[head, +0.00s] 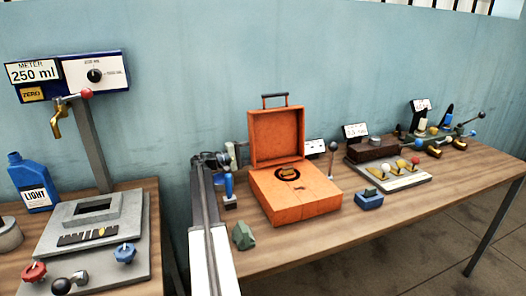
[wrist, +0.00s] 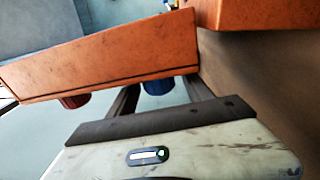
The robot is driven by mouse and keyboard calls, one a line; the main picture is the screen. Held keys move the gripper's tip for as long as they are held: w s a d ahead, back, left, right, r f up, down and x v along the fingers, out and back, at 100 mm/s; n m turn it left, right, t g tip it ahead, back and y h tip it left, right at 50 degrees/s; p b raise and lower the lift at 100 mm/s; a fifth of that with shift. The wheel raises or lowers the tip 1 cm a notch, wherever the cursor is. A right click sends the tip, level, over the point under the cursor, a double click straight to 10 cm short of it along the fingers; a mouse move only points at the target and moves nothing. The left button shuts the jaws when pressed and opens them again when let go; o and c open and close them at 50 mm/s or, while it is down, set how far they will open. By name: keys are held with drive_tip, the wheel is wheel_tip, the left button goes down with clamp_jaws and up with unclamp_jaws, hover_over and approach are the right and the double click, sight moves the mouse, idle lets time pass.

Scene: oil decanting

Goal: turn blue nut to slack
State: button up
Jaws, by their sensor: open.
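In the wrist view a blue ridged round piece, which looks like the blue nut (wrist: 158,87), shows below the edge of an orange panel (wrist: 100,58). Most of it is hidden by the panel. It lies in the picture between the two dark fingers of my gripper (wrist: 160,92), which is open. The fingertips are hidden, and I cannot tell whether they touch it. In the head view my gripper (head: 214,159) is at the left of the orange case (head: 295,195). A blue knob (head: 125,253) also shows on the left bench's plate.
A red ridged piece (wrist: 74,101) sits left of the blue one. On the left bench are a red knob (head: 33,272), a blue LIGHT jug (head: 32,183) and a tap (head: 58,118). A green block (head: 244,236) and blue block (head: 369,200) flank the case.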

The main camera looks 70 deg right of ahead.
drive_tip(key=x, duration=0.3)
clamp_jaws()
drive_tip(key=shift+r+p, duration=0.3)
drive_tip(key=shift+p, duration=0.7)
drive_tip(key=shift+f+t+y+p, duration=0.1)
drive_tip(key=shift+t+y+p, duration=0.2)
drive_tip(key=shift+t+p, duration=0.1)
drive_tip(key=shift+f+y, duration=0.3)
drive_tip(key=shift+f, duration=0.1)
unclamp_jaws()
